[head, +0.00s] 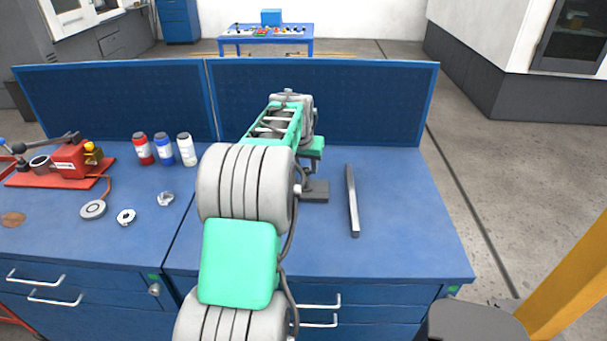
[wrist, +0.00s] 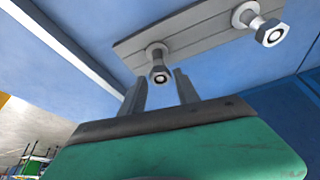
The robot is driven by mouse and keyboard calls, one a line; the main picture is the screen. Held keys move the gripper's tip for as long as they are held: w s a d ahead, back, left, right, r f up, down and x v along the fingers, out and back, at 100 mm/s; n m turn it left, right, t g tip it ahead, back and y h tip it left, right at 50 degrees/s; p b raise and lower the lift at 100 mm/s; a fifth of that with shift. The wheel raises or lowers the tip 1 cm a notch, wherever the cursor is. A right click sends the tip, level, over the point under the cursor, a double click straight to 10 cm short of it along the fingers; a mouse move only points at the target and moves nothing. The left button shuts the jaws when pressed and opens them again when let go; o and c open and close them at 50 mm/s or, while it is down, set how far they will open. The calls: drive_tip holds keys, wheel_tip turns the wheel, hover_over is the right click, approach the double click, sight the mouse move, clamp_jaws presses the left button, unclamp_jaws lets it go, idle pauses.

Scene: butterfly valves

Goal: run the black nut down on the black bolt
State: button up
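In the wrist view a grey plate (wrist: 200,27) carries two bolts with a nut on each. The nearer, darker nut (wrist: 160,74) sits at the free end of its bolt (wrist: 157,56); I take this pair as the black ones, though the colour reads dark grey. My gripper (wrist: 160,80) is open, and that nut appears between its fingertips. I see no clear contact, and depth is hard to judge. The second nut (wrist: 270,34) is lighter grey and lies off to the right. In the head view my arm hides the gripper and nuts; part of the dark plate (head: 316,191) shows.
A long grey bar (head: 352,202) lies on the blue bench (head: 410,220), right of the plate. A blue back panel (head: 380,100) stands behind. Bottles (head: 162,148), small metal parts (head: 126,216) and a red fixture (head: 70,160) are at left. The bench's right end is clear.

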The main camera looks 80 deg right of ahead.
drive_tip(key=n, duration=0.1)
drive_tip(key=n+t+p, duration=0.1)
drive_tip(key=n, duration=0.2)
drive_tip(key=shift+s+d+r+n+t+p, duration=0.2)
drive_tip(key=shift+s+r+n+t+p, duration=0.05)
drive_tip(key=shift+s+n+t+p, duration=0.15)
drive_tip(key=n+t+y+p, duration=0.1)
drive_tip(key=n+p, duration=0.1)
drive_tip(key=n, duration=0.1)
drive_tip(key=n+t+y+p, duration=0.1)
drive_tip(key=n+p, duration=0.2)
drive_tip(key=shift+s+d+r, duration=0.1)
drive_tip(key=shift+d+r, duration=0.05)
drive_tip(key=shift+r, duration=0.05)
drive_tip(key=n+y+p, duration=0.1)
drive_tip(key=n+p, duration=0.1)
drive_tip(key=p, duration=0.1)
drive_tip(key=n+p, duration=0.3)
drive_tip(key=shift+s+d+f+t+y, duration=0.1)
drive_tip(key=shift+t+y, duration=0.3)
drive_tip(key=shift+f+n, duration=0.4)
clamp_jaws()
